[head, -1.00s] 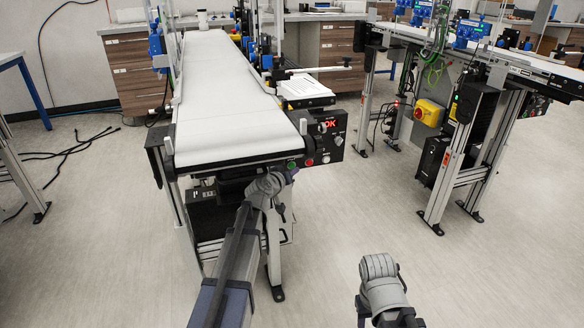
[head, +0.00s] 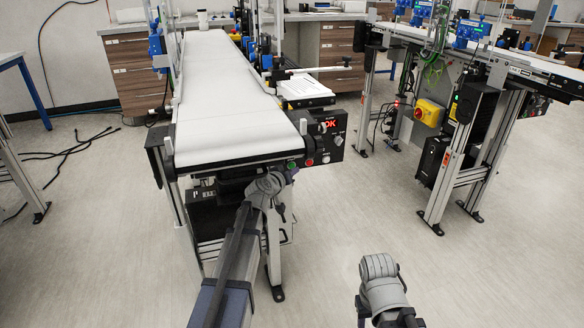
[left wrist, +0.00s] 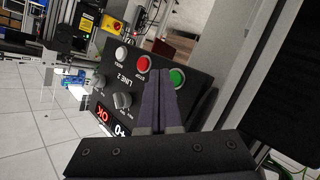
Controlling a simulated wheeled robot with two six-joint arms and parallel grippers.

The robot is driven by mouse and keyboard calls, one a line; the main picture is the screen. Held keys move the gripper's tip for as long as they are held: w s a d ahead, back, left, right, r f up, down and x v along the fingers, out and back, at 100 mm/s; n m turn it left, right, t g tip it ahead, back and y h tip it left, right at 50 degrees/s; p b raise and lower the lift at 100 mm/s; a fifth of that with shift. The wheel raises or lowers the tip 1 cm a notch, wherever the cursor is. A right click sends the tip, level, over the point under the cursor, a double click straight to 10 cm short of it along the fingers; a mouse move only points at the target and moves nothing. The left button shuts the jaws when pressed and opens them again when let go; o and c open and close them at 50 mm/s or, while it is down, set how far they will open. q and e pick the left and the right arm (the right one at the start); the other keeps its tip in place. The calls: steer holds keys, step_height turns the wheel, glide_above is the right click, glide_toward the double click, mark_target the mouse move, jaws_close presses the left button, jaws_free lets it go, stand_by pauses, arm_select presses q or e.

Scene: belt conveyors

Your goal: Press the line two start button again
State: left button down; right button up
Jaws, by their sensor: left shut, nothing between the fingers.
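The line two control panel (left wrist: 125,85) is a black box with "LINE 2" lettering, a white button (left wrist: 121,53), a red button (left wrist: 143,62) and a green button (left wrist: 177,77). In the head view the green button (head: 292,165) sits at the conveyor's front right corner, left of the red button (head: 309,162). My left gripper (left wrist: 161,74) is shut and empty. Its fingertips point at the panel, between the red and green buttons in the picture and close to the green one. I cannot tell if they touch it.
The white conveyor belt (head: 222,100) runs back from the panel. A second conveyor (head: 495,60) with a yellow switch box (head: 429,112) stands at right. The floor between is clear.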

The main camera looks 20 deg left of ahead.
stand_by(0.3)
arm_select(q)
steer(key=shift+w+a, duration=0.25)
steer(key=shift+w, duration=0.1)
